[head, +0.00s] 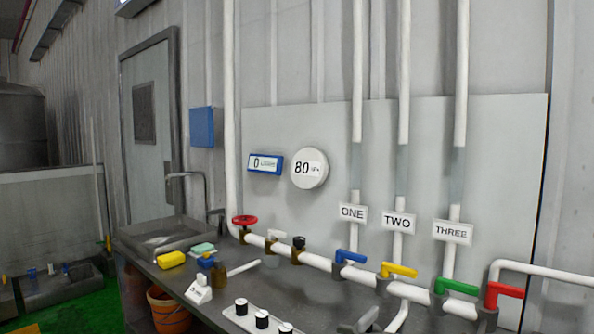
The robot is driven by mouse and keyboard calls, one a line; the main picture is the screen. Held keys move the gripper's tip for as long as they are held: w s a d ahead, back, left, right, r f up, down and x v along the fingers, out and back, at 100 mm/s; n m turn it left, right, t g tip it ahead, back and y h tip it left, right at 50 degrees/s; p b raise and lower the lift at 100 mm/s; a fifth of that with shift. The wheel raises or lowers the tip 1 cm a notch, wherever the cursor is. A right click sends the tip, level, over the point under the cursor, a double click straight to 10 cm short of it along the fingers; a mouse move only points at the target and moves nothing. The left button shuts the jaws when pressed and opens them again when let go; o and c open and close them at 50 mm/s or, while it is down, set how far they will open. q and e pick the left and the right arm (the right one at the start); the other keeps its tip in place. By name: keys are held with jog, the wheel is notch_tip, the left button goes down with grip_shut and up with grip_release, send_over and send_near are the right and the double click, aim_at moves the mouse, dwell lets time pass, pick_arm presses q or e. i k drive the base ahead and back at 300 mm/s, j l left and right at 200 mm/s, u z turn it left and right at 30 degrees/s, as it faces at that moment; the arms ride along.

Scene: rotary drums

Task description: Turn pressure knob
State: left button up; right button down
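A white panel (232,316) on the counter carries a row of black-and-white knobs: a left one (241,307), a middle one (262,320) and a right one (286,328) near the bottom edge. I cannot read which is the pressure knob. A black-topped knob (298,243) also sits on the white pipe. A round white gauge (309,168) on the wall reads 80, with a small unit that is hard to read. A blue display (265,164) beside it reads 0. Neither gripper can be made out.
The pipe has a red wheel (244,220) and blue (350,257), yellow (398,270), green (455,286) and red (505,290) levers. A white switch box (199,291), a yellow sponge (171,259) and a sink (165,236) are left. A grey shape (362,321) at the bottom is unclear.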

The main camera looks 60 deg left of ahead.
aim_at(299, 243)
jog(key=u, duration=1.8)
